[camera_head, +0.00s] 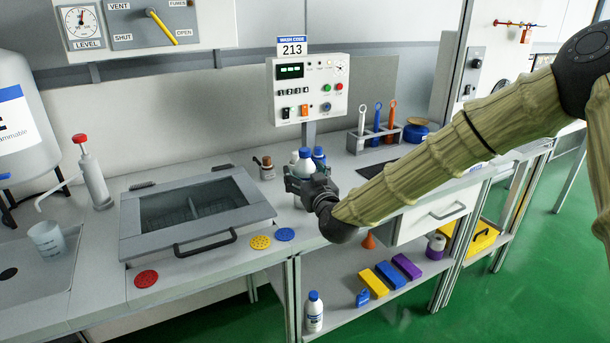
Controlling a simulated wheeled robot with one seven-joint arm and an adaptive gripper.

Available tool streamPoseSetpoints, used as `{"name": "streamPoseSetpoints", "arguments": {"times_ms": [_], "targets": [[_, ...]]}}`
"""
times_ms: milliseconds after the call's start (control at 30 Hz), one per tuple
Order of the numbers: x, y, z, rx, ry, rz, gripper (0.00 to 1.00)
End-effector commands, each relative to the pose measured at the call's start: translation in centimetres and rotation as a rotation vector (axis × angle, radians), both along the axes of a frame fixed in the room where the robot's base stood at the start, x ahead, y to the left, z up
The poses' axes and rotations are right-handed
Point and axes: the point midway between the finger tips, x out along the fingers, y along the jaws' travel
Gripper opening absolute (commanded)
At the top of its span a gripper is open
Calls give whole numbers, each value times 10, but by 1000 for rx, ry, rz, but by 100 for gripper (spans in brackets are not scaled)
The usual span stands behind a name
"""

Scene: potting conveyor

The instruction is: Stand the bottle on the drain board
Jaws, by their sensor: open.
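Another white bottle with a blue cap (314,312) stands upright on the lower shelf. A grey recessed board (40,285) with a dark round hole lies at the far left, with a clear beaker on it; I cannot tell for sure that it is the drain board.
A lidded basin (150,246) with a dark front handle fills the bench left of my gripper. Red (146,279), yellow (260,242) and blue (285,234) discs lie near the bench's front. A small brown-topped jar (267,168) and the panel (308,90) stand behind.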

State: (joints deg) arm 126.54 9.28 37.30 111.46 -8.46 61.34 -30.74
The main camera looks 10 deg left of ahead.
Motion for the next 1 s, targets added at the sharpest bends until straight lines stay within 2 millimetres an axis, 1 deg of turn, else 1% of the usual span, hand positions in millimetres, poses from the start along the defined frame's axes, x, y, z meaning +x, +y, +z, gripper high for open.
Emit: {"name": "streamPoseSetpoints", "arguments": {"times_ms": [67, 167, 267, 600, 700, 833, 1000], "targets": [[0, 0, 4, 0, 0, 0, 74], [-9, -4, 2, 0, 1, 1, 74], [-22, -11, 2, -1, 0, 1, 74], [-77, -39, 2, -1, 0, 1, 74], [-90, -46, 2, -1, 0, 1, 74], [-101, -52, 2, 0, 0, 1, 74], [-106, -55, 3, 0, -1, 0, 74]]}}
